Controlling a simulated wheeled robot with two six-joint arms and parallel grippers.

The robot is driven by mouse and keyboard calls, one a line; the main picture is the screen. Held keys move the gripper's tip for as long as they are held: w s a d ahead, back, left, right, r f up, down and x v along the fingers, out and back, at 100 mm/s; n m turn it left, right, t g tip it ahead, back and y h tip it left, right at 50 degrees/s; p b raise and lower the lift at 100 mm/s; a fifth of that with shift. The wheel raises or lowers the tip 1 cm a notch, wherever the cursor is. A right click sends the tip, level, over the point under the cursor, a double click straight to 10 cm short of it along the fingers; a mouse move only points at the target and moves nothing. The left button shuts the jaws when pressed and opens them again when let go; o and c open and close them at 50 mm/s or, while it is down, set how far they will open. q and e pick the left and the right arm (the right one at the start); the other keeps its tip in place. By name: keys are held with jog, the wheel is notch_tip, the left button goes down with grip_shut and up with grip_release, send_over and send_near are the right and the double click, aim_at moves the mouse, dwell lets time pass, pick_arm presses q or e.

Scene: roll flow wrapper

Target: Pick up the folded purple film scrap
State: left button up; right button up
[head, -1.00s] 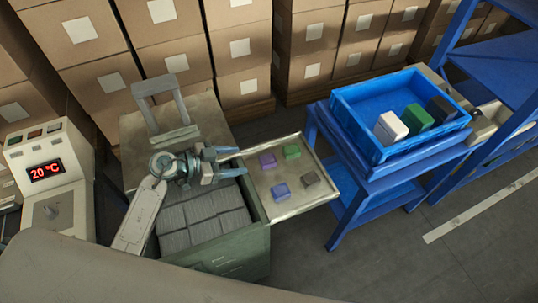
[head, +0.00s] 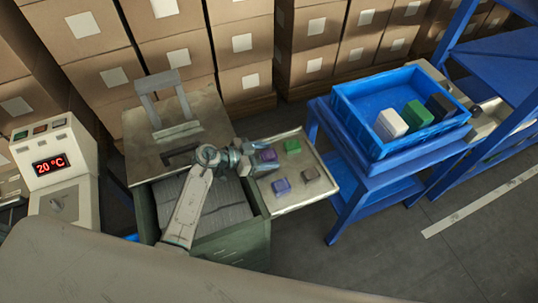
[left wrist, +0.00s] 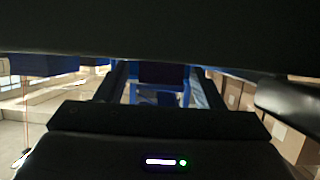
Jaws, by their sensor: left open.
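A small dark purple folded scrap (head: 268,155) lies on the left part of the metal tray, just in front of my left gripper (head: 264,163). My left gripper is open, low over the tray's left edge, with its fingers pointing right at the scrap. In the left wrist view a dark purple shape (left wrist: 162,73) shows between the two fingers, its upper part hidden by a dark band. I cannot tell whether the fingers touch it. A second, bluer violet scrap (head: 281,186) lies nearer on the same tray. My right gripper is not in view.
The metal tray (head: 300,199) also holds a green scrap (head: 292,146) and a grey-brown one (head: 310,173). A green cabinet (head: 233,252) with grey contents stands under my left arm. A blue bin (head: 362,97) with white, green and black blocks is at right.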

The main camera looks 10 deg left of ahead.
pick_arm(q)
jog(key=c, duration=1.1)
jog(key=shift+o, duration=0.2)
jog(key=shift+r, duration=0.1)
